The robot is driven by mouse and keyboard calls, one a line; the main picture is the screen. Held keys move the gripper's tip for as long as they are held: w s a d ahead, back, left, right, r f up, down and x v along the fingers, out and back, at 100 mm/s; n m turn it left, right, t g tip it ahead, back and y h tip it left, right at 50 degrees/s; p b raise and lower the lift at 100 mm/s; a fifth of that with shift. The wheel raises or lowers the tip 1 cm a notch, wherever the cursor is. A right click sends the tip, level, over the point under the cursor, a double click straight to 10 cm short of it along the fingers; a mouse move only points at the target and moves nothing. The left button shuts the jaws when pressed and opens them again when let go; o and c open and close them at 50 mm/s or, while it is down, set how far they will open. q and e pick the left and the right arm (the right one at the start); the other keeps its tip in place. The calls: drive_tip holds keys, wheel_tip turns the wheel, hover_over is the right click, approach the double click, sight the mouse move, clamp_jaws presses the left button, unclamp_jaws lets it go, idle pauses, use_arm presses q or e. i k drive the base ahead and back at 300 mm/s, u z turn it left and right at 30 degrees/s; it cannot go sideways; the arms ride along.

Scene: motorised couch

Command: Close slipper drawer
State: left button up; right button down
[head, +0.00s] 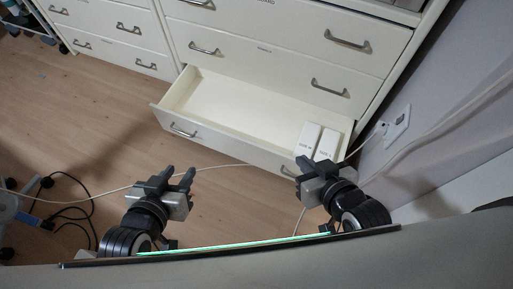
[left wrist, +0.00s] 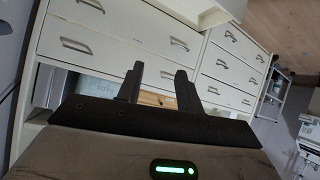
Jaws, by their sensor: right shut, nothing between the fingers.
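The open bottom drawer (head: 225,140) juts out from the white dresser in the head view. Two white boxes (head: 308,138) lie at its right end, and the rest of its floor is bare. My left gripper (head: 179,172) is open and empty, in front of the drawer's left part and apart from it. Its two spread fingers also show in the left wrist view (left wrist: 160,82). My right gripper (head: 303,164) is shut and empty at the drawer front's right end, beside the right handle (head: 287,172). I cannot tell whether it touches the front.
Shut drawers (head: 275,62) stand above the open one, with more at the left. A white cable (head: 230,166) crosses the wooden floor toward a wall socket (head: 397,124). Black cables and a chair-like base (head: 12,215) lie at the left. The floor left of the drawer is clear.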

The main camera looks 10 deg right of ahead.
sight(261, 127)
drive_tip(key=z, duration=0.15)
drive_tip(key=k, duration=0.35)
drive_tip(key=u, duration=0.65)
drive_tip(key=i, duration=1.35)
drive_tip(key=z, duration=0.35)
